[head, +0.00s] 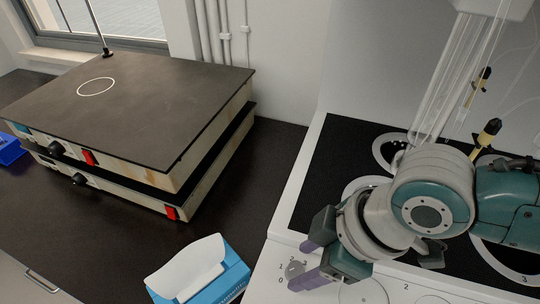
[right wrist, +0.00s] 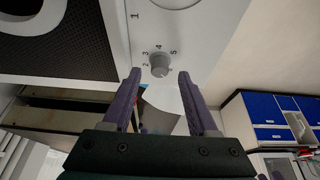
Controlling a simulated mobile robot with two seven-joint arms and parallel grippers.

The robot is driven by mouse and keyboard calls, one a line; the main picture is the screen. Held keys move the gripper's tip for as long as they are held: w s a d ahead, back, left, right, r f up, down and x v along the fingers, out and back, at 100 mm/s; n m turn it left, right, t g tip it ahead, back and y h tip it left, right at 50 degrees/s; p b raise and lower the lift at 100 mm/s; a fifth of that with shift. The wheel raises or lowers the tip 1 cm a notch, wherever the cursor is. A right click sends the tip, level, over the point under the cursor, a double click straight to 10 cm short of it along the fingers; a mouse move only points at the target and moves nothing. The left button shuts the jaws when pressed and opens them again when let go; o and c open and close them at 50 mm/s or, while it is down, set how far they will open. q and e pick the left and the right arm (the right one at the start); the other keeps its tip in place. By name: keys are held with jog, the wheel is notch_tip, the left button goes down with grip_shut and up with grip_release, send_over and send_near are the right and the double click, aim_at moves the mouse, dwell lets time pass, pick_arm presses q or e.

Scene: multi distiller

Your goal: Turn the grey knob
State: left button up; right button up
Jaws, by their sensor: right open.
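The grey knob (head: 294,268) sits on the white front panel of the distiller unit, with numbers printed around it. It also shows in the right wrist view (right wrist: 159,66), just beyond and roughly centred between the fingertips. My right gripper (head: 302,264) is open, with its two purple fingers (right wrist: 159,78) pointing at the knob from either side. I see no clear contact between fingers and knob. My left gripper is not in view.
A black heating plate (head: 332,165) with white rings and glass tubes (head: 440,95) lies beneath and behind my right arm. A blue tissue box (head: 228,281) stands to the left. Two stacked hot plates (head: 150,115) stand on the dark counter (head: 250,190).

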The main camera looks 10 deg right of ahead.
jog(key=shift+x, duration=1)
jog(key=shift+r, duration=0.1)
grip_shut()
